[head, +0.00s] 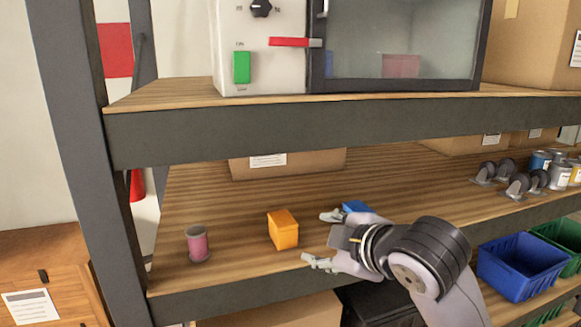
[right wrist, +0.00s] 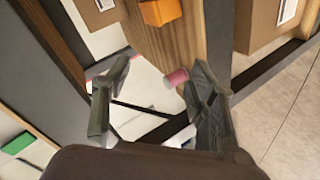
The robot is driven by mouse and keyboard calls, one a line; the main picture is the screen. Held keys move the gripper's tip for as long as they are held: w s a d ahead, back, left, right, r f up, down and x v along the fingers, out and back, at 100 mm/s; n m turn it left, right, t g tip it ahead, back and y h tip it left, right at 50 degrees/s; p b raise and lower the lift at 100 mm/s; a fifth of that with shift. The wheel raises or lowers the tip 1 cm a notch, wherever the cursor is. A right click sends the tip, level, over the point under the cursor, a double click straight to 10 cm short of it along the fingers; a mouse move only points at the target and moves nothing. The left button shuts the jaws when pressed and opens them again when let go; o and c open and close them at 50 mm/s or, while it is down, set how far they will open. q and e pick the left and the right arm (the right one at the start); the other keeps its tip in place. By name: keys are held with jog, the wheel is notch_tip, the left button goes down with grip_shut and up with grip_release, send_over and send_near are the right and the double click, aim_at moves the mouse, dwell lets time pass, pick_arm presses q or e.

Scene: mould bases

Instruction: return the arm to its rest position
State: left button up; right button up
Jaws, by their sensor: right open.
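My right arm comes in from the lower right of the head view. Its gripper (head: 316,238) is over the lower shelf, with its fingers spread apart and pointing left. Nothing is between the fingers. An orange block (head: 284,230) stands on the shelf just left of the fingertips, apart from them. A blue block (head: 355,207) lies behind the gripper and is partly hidden by it. In the right wrist view the open gripper (right wrist: 162,78) shows in front of the shelf, with a pink spool (right wrist: 176,77) seen beyond the fingers. My left gripper is not in view.
The spool also shows at the shelf's left (head: 198,244). An upper shelf (head: 300,128) bearing a machine (head: 265,60) runs above, with a grey post (head: 75,130) at left. Casters (head: 515,183) and cans stand at right. Blue (head: 520,268) and green bins sit below right.

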jog(key=s+d+f+m+g+h, duration=0.1)
jog(key=s+d+f+m, duration=0.15)
jog(key=f, duration=0.55)
jog(key=s+d+f+m+g, duration=0.1)
jog(key=s+d+f+m, duration=0.2)
jog(key=f, duration=0.5)
jog(key=s+d+f+m+g+h, duration=0.1)
jog(key=s+f+m, duration=0.25)
jog(key=f, duration=0.45)
jog(key=s+d+f+m+g+h, duration=0.2)
jog(key=s+d+f+m+g, duration=0.15)
jog(key=s+f, duration=0.5)
jog(key=s+d+f+m+g+h, duration=0.15)
jog(key=s+d+f, duration=0.4)
jog(key=s, duration=0.65)
notch_tip(320, 180, down, 32)
jog(key=a+g+b, duration=0.1)
jog(key=b, duration=0.6)
jog(key=s+d+f+b, duration=0.1)
jog(key=s+f+b, duration=0.2)
jog(key=s+f, duration=0.6)
jog(key=s+d+f+g+b, duration=0.1)
jog(key=s+d+f+b, duration=0.1)
jog(key=s+f, duration=0.7)
notch_tip(320, 180, down, 6)
jog(key=shift+f+b, duration=0.1)
jog(key=shift+b, duration=0.75)
